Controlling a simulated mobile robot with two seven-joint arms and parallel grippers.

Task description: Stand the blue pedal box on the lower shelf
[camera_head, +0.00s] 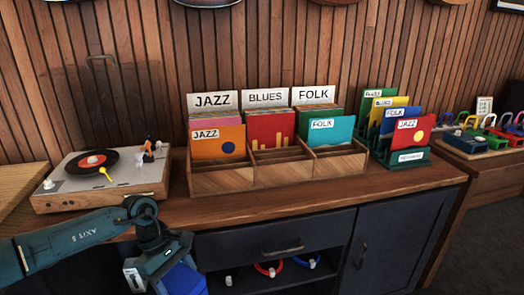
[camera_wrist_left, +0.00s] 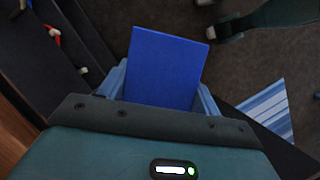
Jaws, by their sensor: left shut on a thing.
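The blue pedal box (camera_wrist_left: 165,66) is a plain blue block, held between the pale blue fingers of my left gripper (camera_wrist_left: 163,88) in the left wrist view. In the head view the box (camera_head: 184,280) shows at the bottom edge, partly cut off, under my left gripper (camera_head: 172,272). The gripper is shut on it, in front of the cabinet and below the counter top. The open shelf bay (camera_head: 262,284) under the drawer lies to its right; its floor is mostly out of view.
Red and blue rings (camera_head: 268,268) with pale knobs show in the shelf bay. The drawer (camera_head: 275,240) is closed above it. The counter carries a turntable (camera_head: 95,180), a wooden record bin (camera_head: 222,181) and a green record rack (camera_head: 405,160). A striped blue mat (camera_wrist_left: 268,108) lies on the floor.

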